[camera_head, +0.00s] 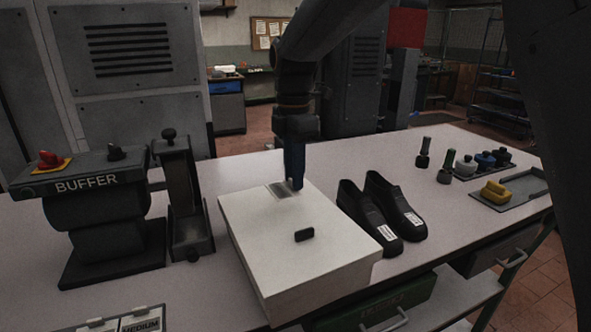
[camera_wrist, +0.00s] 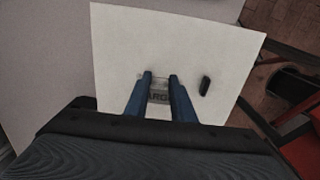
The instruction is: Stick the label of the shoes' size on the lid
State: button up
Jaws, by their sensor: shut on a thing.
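The white box lid (camera_head: 300,262) lies on the table and also fills the middle of the wrist view (camera_wrist: 215,50). My gripper (camera_head: 294,184) points down over the lid's far part, its blue fingers close together (camera_wrist: 159,76). A grey label (camera_head: 279,191) shows at the fingertips. In the wrist view the label (camera_wrist: 158,97) sits between the fingers with "ARG" readable, its ends hidden. I cannot tell whether it lies flat against the lid. The black shoes (camera_head: 368,214) stand right of the box, with white stickers on their toes.
A small black piece (camera_head: 304,235) lies on the lid. A card marked MEDIUM (camera_head: 141,323) is at the near left edge. The buffer machine (camera_head: 95,205) stands left. Bottles and a tray with a yellow item (camera_head: 495,192) are right. The table behind the box is clear.

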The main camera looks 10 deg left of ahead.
aim_at(295, 210)
jog(key=shift+f+b, duration=1.55)
jog(key=shift+f, duration=1.25)
jog(key=shift+d+f, duration=0.1)
jog(key=shift+f, duration=0.3)
jog(key=o, duration=1.4)
jog(key=shift+o, duration=0.2)
notch_tip(295, 210, up, 7)
jog(key=p, duration=0.5)
